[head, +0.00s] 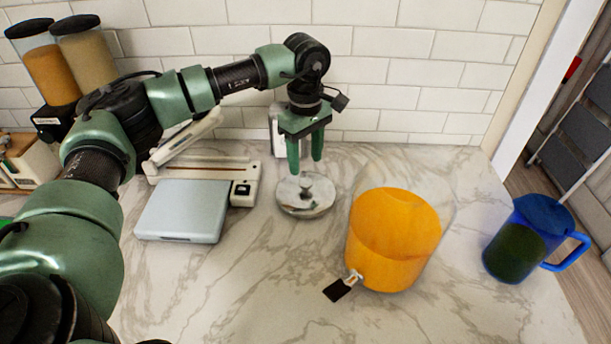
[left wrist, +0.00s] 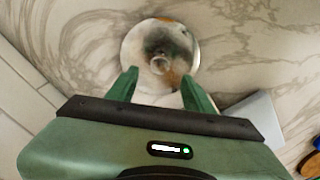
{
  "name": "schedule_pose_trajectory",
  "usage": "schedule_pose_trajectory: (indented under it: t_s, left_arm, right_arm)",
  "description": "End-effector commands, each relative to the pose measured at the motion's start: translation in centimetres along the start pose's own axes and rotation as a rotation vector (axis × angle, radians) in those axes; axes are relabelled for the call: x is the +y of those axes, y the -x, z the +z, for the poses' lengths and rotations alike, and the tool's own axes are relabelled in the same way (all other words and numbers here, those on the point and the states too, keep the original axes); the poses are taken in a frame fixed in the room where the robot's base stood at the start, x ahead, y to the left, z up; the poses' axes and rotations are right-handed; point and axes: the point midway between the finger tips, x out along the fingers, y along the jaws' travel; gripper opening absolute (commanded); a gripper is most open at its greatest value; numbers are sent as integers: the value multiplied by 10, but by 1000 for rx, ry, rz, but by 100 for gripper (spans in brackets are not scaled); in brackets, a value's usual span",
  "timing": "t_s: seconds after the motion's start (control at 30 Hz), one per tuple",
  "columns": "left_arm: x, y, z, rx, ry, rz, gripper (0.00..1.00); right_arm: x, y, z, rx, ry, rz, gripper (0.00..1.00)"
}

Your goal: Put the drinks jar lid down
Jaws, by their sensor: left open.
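The drinks jar lid (head: 305,198) is a round, shiny metal disc with a small knob. It lies on the marble counter, left of the drinks jar (head: 392,242), which holds orange liquid and has a tap at its lower front. My left gripper (head: 305,170) points down just above and behind the lid, open and empty. My right gripper is not in view.
A grey kitchen scale (head: 182,212) and a white device behind it stand left of the lid. A blue-lidded pitcher (head: 520,240) stands at the right counter edge. Two dispensers (head: 85,55) stand back left. The tiled wall is close behind my gripper. The front counter is clear.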

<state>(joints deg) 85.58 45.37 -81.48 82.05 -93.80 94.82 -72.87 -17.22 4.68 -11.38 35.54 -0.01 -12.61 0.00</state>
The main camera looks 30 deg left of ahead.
Motion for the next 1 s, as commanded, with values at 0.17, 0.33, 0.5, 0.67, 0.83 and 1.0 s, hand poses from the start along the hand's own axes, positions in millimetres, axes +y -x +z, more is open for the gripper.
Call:
schedule_pose_trajectory:
  t_s: [0.17, 0.33, 0.5, 0.67, 0.83, 1.0]
  left_arm:
    - [1, 34, 0, 0, 0, 4, 51]
    - [1, 54, 0, 0, 0, 2, 51]
    - [0, 60, 0, 0, 0, -1, 51]
    - [0, 60, 0, 0, 0, -1, 51]
    - [0, 60, 0, 0, 0, -1, 51]
    - [0, 59, 0, 0, 0, -1, 51]
  right_arm:
    - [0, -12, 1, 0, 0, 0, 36]
    - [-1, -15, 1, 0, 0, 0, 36]
    - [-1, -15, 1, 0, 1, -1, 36]
    - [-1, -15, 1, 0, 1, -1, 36]
    - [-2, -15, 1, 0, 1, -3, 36]
    - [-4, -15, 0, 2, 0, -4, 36]
